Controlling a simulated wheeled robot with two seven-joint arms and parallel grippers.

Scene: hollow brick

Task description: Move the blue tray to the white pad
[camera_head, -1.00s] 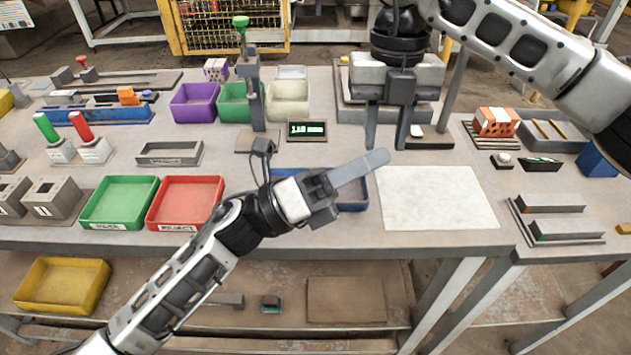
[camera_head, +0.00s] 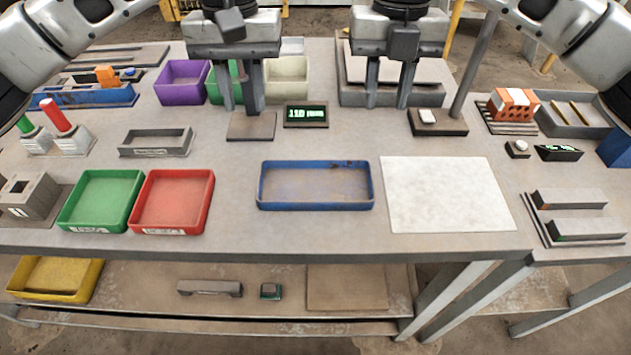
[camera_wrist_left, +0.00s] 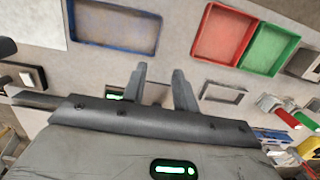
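The blue tray (camera_head: 315,203) lies empty on the table in the head view, near the front edge. The white pad (camera_head: 446,194) lies flat just to its right with a narrow gap between them. The tray (camera_wrist_left: 116,26) and a corner of the pad (camera_wrist_left: 38,20) also show in the left wrist view. My left gripper (camera_head: 240,104) is open and empty, behind and left of the tray; its parted fingers show in the left wrist view (camera_wrist_left: 160,90). My right gripper (camera_head: 391,104) is open and empty, behind the tray and pad.
A red tray (camera_head: 172,203) and a green tray (camera_head: 101,200) stand left of the blue tray. A small display (camera_head: 306,115) stands behind it. A slotted grey fixture (camera_head: 571,214) lies right of the pad. The pad is bare.

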